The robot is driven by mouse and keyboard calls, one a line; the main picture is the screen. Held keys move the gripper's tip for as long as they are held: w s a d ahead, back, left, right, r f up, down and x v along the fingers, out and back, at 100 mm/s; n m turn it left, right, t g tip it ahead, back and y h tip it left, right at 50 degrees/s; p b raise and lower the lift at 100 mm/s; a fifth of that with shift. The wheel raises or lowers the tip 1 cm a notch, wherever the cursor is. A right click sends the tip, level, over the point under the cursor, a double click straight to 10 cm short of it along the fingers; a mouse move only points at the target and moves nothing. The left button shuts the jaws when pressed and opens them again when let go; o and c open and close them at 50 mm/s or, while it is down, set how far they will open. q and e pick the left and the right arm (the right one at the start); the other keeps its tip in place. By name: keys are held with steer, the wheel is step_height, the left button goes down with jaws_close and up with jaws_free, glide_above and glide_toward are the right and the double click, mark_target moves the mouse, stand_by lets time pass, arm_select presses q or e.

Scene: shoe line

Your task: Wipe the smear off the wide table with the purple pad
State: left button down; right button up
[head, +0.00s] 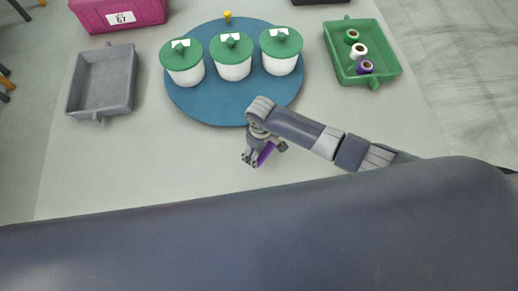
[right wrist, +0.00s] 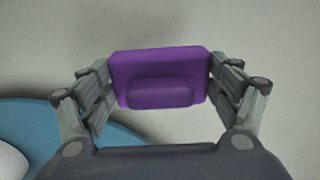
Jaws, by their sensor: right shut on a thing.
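The purple pad (head: 265,153) is held in my right gripper (head: 262,152), over the table's near part, just in front of the blue round mat. In the right wrist view the pad (right wrist: 160,62) sits squarely between the two fingers of the gripper (right wrist: 160,82), which are shut on its sides. I cannot tell whether the pad touches the table (head: 150,165). No smear is visible on the bare table in either view; the near part of the table is hidden behind my own body. My left gripper is not in view.
The blue round mat (head: 215,108) bears three white pots with green lids (head: 231,58) and a small yellow object (head: 228,17). A grey tray (head: 101,82) stands left. A green tray (head: 345,55) with spools stands right. A magenta box (head: 118,16) is at the back left. The left-front table is clear.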

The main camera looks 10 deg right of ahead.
steer(key=shift+r+p, duration=1.1)
steer(key=shift+r, duration=0.25)
steer(key=shift+f, duration=0.1)
steer(key=shift+w, duration=0.1)
